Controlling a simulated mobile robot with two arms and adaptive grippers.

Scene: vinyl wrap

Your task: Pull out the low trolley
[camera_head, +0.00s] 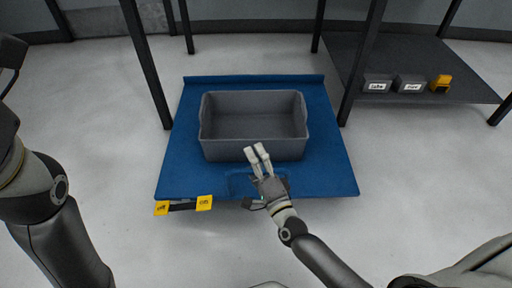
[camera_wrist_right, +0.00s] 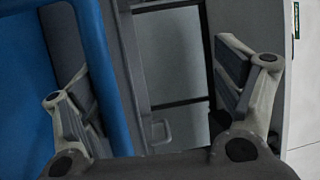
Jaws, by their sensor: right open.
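The low trolley (camera_head: 325,165) is a blue flat deck with a raised back lip, standing on the grey floor between black posts. A grey open bin (camera_head: 255,105) sits on it and looks empty. My right gripper (camera_head: 257,150) is open over the middle of the trolley's front edge, its fingertips overlapping the bin's front wall in the picture. In the right wrist view the fingers are spread wide (camera_wrist_right: 150,75), with the blue deck (camera_wrist_right: 25,80) at the left and a dark edge between them. Contact cannot be told. My left arm shows at the left; its gripper is out of view.
Two yellow tags (camera_head: 204,203) hang at the trolley's front left. A dark shelf (camera_head: 400,55) on black posts stands at the right, with small labelled grey bins (camera_head: 410,84) and a yellow one (camera_head: 440,84). The floor in front of the trolley is clear.

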